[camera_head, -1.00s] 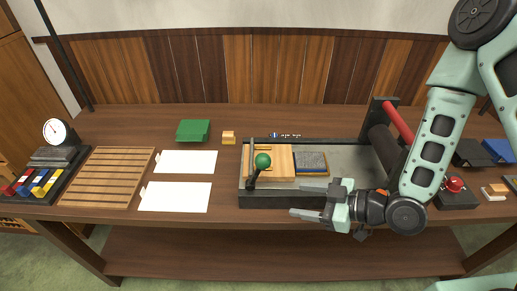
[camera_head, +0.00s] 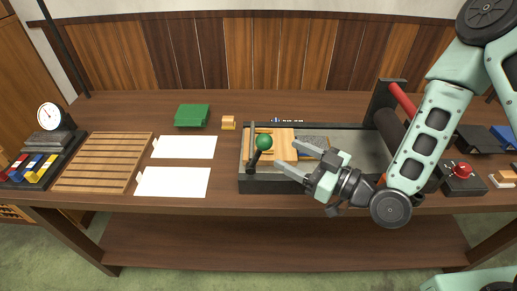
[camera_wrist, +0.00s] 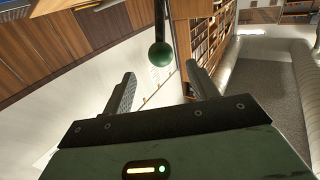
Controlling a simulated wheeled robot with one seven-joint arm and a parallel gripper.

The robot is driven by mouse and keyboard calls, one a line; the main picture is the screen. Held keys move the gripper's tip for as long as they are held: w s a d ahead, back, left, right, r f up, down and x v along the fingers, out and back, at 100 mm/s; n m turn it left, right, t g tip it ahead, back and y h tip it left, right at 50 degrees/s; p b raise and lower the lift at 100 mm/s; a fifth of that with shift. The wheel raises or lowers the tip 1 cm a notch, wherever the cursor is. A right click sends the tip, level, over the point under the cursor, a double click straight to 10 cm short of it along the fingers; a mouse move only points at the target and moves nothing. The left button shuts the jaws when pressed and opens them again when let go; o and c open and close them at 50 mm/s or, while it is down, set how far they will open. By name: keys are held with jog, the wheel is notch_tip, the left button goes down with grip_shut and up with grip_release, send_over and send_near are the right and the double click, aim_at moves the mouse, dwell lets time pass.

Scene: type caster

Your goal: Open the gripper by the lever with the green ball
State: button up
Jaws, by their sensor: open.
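The green ball (camera_head: 264,142) tops a short dark lever (camera_head: 254,160) at the left end of the press bed (camera_head: 350,150). A light wooden block (camera_head: 284,146) lies on the bed just right of the lever. My gripper (camera_head: 286,154) is open and empty, its fingers pointing left toward the ball, over the block and the bed's front part. In the wrist view the green ball (camera_wrist: 160,54) is ahead of the fingertips, between their lines and apart from them. The wrist view also shows my gripper's two spread fingers (camera_wrist: 160,85).
Two white sheets (camera_head: 172,182) and a slatted wooden rack (camera_head: 104,162) lie to the left. A green block (camera_head: 192,115) and a small wooden block (camera_head: 228,122) stand behind. A dark roller with a red bar (camera_head: 400,98) stands right, near a red knob (camera_head: 462,170).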

aim_at(258, 139)
jog(key=b+x, duration=0.3)
jog(key=x, duration=0.5)
jog(key=shift+w+a+r+b, duration=0.1)
jog(key=shift+w+a+b, duration=0.1)
jog(key=shift+a+b, duration=0.15)
jog(key=shift+w+a, duration=0.35)
jog(key=shift+a, duration=0.1)
grip_shut()
